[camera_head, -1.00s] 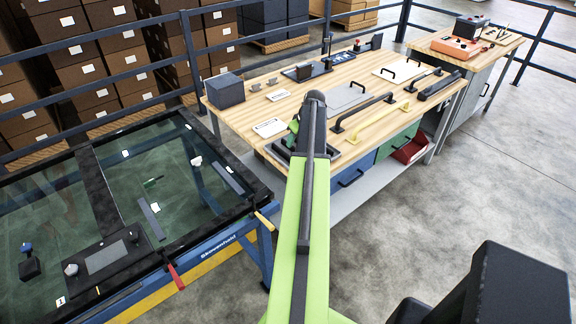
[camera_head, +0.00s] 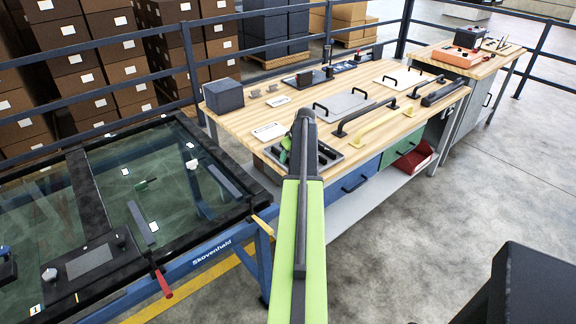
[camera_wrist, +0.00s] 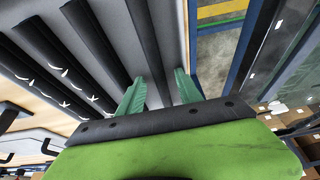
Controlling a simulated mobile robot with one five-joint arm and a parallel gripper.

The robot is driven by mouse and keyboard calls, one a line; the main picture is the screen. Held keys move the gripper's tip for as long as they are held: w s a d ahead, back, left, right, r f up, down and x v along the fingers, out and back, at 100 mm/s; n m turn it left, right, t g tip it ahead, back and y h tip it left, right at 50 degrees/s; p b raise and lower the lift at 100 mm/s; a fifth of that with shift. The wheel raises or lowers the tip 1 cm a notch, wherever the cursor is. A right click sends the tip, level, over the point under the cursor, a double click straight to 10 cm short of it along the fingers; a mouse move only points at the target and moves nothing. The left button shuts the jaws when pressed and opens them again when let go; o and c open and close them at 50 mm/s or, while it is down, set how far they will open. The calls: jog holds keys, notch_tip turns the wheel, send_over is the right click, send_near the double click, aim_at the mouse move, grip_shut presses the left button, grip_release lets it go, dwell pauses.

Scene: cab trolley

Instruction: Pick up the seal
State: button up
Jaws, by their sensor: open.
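Several long dark strips that look like seals lie side by side in a grey tray (camera_wrist: 173,30) in the wrist view. One dark seal strip (camera_wrist: 148,40) runs between the two green fingers of my gripper (camera_wrist: 160,78). The fingers are apart, and I cannot tell whether they touch it. Other strips (camera_wrist: 98,48) lie to the left, some with white marks. In the head view the dark tray and strips (camera_head: 328,156) show at the workbench's near left edge, partly behind my arm. A green finger (camera_head: 285,144) shows left of my arm end; the rest is hidden.
The wooden workbench (camera_head: 235,119) also holds a dark box (camera_head: 223,95), a grey plate with handles (camera_head: 345,105), a yellow handle (camera_head: 383,125) and black handles. A glass-topped trolley (camera_head: 100,231) stands at the left. Open floor lies right.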

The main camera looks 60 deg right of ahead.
aim_at(288, 158)
jog(key=shift+r, duration=0.1)
grip_shut()
jog(key=shift+r, duration=0.1)
jog(key=shift+r+p, duration=0.25)
jog(key=shift+p, duration=0.15)
notch_tip(288, 158, up, 4)
jog(key=p, duration=0.3)
jog(key=shift+f+p, duration=0.15)
jog(key=shift+p, duration=0.2)
jog(key=s+d+r+p, duration=0.3)
jog(key=s+r+p, duration=0.3)
jog(key=s, duration=0.5)
jog(key=shift+d+r+p, duration=0.2)
jog(key=shift+r+p, duration=0.1)
